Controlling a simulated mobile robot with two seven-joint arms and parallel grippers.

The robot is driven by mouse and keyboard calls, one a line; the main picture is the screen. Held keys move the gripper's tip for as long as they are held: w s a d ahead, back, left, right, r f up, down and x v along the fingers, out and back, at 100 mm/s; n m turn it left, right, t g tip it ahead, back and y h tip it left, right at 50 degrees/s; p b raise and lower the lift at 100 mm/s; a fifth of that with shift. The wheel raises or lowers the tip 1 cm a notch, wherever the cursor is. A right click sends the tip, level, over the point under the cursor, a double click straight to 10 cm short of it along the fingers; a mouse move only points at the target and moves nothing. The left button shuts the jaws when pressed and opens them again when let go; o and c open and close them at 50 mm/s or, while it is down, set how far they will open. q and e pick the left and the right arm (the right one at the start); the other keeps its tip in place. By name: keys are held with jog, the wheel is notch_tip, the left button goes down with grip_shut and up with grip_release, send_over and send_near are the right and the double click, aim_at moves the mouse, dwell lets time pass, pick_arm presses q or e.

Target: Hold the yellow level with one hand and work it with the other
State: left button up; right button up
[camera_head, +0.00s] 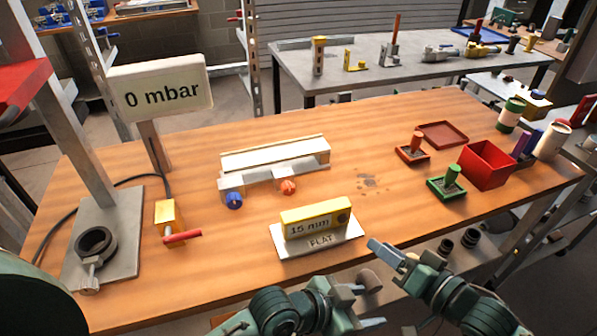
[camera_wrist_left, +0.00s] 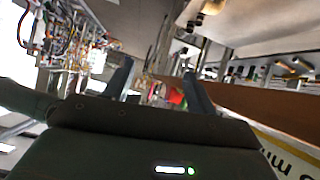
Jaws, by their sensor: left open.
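The yellow level (camera_head: 315,219), marked "15 mm", stands upright on a white plate (camera_head: 285,243) labelled "FLAT" near the table's front edge. Part of it, with its lettering, shows at the lower right of the left wrist view (camera_wrist_left: 270,138). My left gripper (camera_head: 372,301) is in front of and below the level, apart from it. Its two fingers stand apart with nothing between them in the left wrist view (camera_wrist_left: 160,88). My right gripper (camera_head: 384,254) is just right of the white plate, pointing left; its finger gap cannot be made out. The level appears free of both grippers.
A "0 mbar" display (camera_head: 160,87) and a yellow valve with a red handle (camera_head: 172,222) stand left. A white unit with blue and orange knobs (camera_head: 275,160) lies behind the level. The wooden table between is mostly clear.

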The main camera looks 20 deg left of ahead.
pick_arm(q)
jog(key=d+r+m+g, duration=0.2)
jog(key=d+m+g, duration=0.2)
jog(key=m, duration=0.1)
jog(key=n+g+y, duration=0.3)
jog(key=n+y, duration=0.1)
jog(key=y, duration=0.6)
send_near(297, 214)
notch_tip(297, 214, down, 12)
jog(key=shift+a+f, duration=0.1)
jog(key=shift+c, duration=0.3)
jog(key=c, duration=1)
jog(key=shift+c, duration=0.5)
pick_arm(e)
grip_shut()
